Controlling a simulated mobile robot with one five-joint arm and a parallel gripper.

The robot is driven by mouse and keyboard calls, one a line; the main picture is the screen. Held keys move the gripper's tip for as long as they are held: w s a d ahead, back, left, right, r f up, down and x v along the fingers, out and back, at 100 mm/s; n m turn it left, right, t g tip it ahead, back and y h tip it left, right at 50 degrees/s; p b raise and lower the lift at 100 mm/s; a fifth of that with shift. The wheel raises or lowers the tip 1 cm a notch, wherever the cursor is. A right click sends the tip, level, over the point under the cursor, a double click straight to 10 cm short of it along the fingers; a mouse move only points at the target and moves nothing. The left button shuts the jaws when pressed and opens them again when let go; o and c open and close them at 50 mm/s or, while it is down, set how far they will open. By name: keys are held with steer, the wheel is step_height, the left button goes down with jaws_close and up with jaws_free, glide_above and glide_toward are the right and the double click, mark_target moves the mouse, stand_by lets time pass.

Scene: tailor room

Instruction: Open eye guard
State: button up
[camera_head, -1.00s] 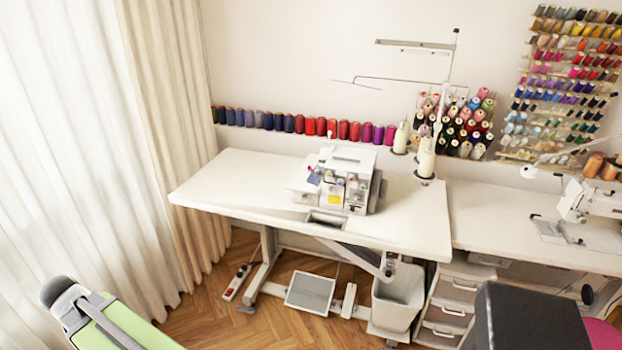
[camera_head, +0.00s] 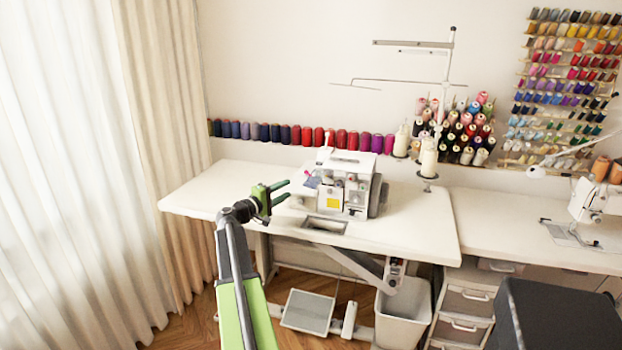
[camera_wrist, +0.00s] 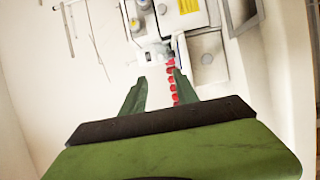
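The white overlock sewing machine (camera_head: 346,184) stands on the white table (camera_head: 420,215), right of my gripper. Its front has dials and a yellow label. I cannot clearly make out the eye guard on it. My gripper (camera_head: 285,190) points toward the machine's left side, with its green fingers apart and nothing seen between them. In the wrist view the machine (camera_wrist: 200,45) fills the upper middle and right, beyond the spread fingers of my gripper (camera_wrist: 160,78).
A thread stand (camera_head: 448,95) rises behind the machine, with white cones (camera_head: 428,163) at its foot. A row of spools (camera_head: 318,136) lines the wall. A second sewing machine (camera_head: 590,205) stands at right. The table's left part is clear.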

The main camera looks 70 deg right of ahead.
glide_toward(318, 176)
steer(key=x, duration=0.2)
steer(key=r+x, duration=0.1)
steer(key=x, duration=0.2)
steer(key=shift+d+r, duration=0.15)
steer(key=shift+d, duration=0.2)
steer(key=shift+w, duration=0.1)
steer(key=shift+c, duration=0.2)
jaws_close()
